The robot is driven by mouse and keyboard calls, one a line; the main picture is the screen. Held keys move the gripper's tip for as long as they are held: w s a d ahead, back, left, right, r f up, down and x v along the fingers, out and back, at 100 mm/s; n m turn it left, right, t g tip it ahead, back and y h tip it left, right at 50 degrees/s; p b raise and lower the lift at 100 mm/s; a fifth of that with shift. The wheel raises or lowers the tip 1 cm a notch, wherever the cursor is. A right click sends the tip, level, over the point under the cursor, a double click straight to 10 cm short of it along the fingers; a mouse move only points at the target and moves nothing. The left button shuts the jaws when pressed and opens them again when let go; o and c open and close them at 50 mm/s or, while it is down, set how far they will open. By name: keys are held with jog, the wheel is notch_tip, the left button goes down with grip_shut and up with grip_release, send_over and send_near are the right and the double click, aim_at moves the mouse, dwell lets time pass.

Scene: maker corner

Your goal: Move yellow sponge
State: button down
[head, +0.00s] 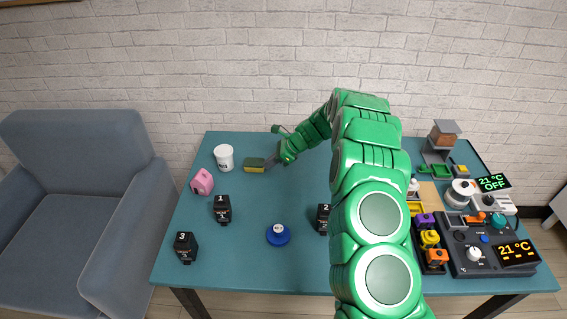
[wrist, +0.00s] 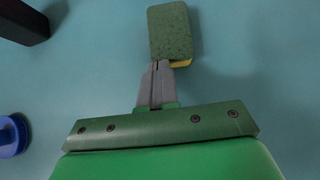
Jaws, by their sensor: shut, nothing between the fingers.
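The yellow sponge (head: 254,165) with a green top lies on the teal table, left of centre toward the back. In the wrist view the sponge (wrist: 170,30) shows its green face, with a thin strip of yellow at its lower right edge. My gripper (head: 269,163) is at the right end of the sponge in the head view. In the wrist view my gripper (wrist: 160,66) is shut, its fingertips right at the sponge's near edge. The sponge is not between the fingers. I cannot tell whether the tips touch it.
A white cup (head: 224,158) and a pink object (head: 202,182) stand left of the sponge. Black numbered blocks (head: 222,210) and a blue round object (head: 278,235) are nearer the front. Devices (head: 490,250) crowd the right side. The table around the sponge's front is clear.

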jog(key=shift+a, duration=0.1)
dwell(0.3)
jog(key=shift+d, duration=0.55)
jog(key=d, duration=0.2)
jog(key=shift+w+d, duration=0.1)
jog(key=shift+d, duration=0.3)
jog(key=v, duration=0.8)
jog(key=s+d+r+n+g+h, duration=0.15)
jog(key=s+r+n, duration=0.35)
jog(key=s+r, duration=0.65)
jog(key=s+r+n+g+h, duration=0.15)
jog(key=s+r+n, duration=0.35)
jog(key=s+r, duration=0.65)
jog(key=s+d+n+h, duration=0.2)
jog(key=s+d, duration=0.2)
jog(key=s, duration=0.7)
jog(key=s+d+n+h, duration=0.2)
jog(key=s+d+n, duration=0.1)
jog(key=s, duration=0.8)
jog(key=s+d+n+t+h, duration=0.1)
jog(key=s+d, duration=0.4)
jog(key=s, duration=0.6)
jog(key=shift+d+n+h, duration=0.3)
jog(key=shift+n+h, duration=0.2)
jog(key=shift+n, duration=0.5)
jog(key=shift+s+f, duration=0.1)
